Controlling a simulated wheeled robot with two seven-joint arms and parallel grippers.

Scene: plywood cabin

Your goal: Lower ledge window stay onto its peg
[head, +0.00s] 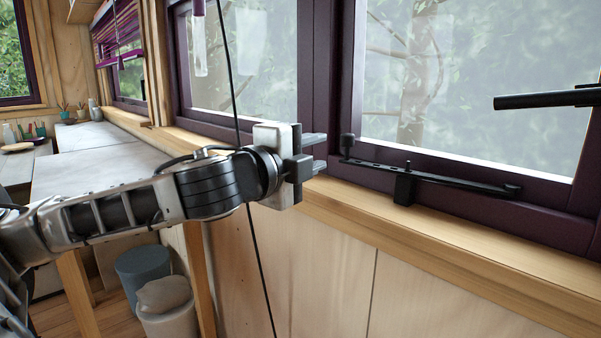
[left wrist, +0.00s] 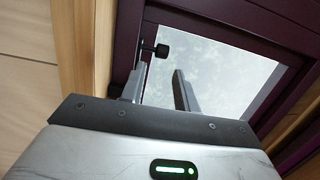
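The black window stay (head: 450,180) lies along the bottom of the dark purple window frame, sloping slightly down to the right in the head view. A dark round knob (head: 347,141) stands at its left end; the knob also shows in the left wrist view (left wrist: 161,50), just beyond the fingertips. A small black block (head: 404,189) sits under the bar's middle; I cannot tell whether a peg enters the bar. My left gripper (head: 320,152) is open and empty, just left of the knob and apart from it. Its fingers also show in the left wrist view (left wrist: 159,76).
The wooden ledge (head: 420,240) runs below the window. A dark cord (head: 258,245) hangs behind my left arm. A grey worktop (head: 100,165) and bins (head: 165,305) are at the left.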

